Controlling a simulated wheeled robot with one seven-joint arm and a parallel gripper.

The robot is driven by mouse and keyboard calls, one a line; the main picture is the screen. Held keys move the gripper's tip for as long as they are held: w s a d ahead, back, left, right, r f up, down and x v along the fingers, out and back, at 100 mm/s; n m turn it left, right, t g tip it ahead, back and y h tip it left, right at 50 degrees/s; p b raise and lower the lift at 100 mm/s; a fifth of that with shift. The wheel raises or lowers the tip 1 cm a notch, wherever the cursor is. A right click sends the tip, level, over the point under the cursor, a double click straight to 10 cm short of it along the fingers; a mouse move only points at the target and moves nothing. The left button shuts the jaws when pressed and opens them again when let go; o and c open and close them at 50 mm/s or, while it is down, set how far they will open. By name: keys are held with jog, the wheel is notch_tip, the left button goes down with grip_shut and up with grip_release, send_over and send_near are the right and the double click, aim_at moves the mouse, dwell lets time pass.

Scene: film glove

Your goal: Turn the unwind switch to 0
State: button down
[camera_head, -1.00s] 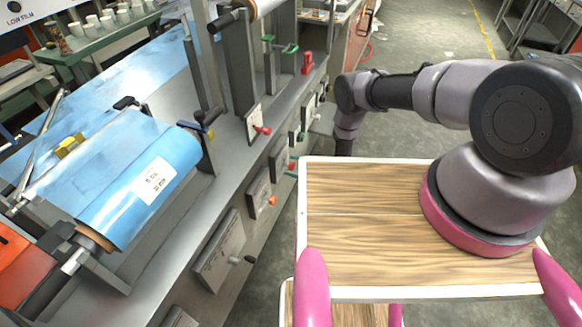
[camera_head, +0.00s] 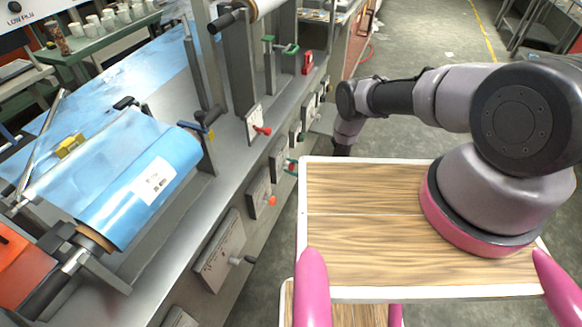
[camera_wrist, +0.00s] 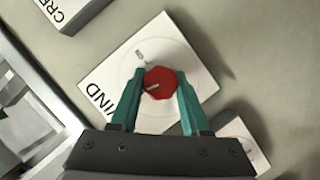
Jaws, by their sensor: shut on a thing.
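The unwind switch is a red, many-sided knob (camera_wrist: 160,83) on a white plate (camera_wrist: 104,83) whose visible lettering ends in "IND". A pale mark on the knob points left and slightly down in the wrist view. A small label on the dial sits above and left of the knob; I cannot read it surely. My gripper (camera_wrist: 158,90) has its two green fingers on either side of the knob, shut on it. In the head view, the plate (camera_head: 279,156) is on the machine's front, with green and red beside it, too small to separate clearly.
Another lettered plate (camera_wrist: 68,12) is at the wrist view's upper left, and one lies at lower right. In the head view, the machine front carries several other switches, including an orange knob (camera_head: 271,201). A blue film roll (camera_head: 140,190) lies on the machine. Grey floor is open behind my arm.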

jog(key=shift+n+t, duration=0.4)
jog(key=shift+n, duration=0.5)
jog(key=shift+c, duration=1.9)
grip_release()
jog(key=v, duration=1)
jog(key=shift+s+d, duration=0.25)
jog(key=shift+d, duration=0.05)
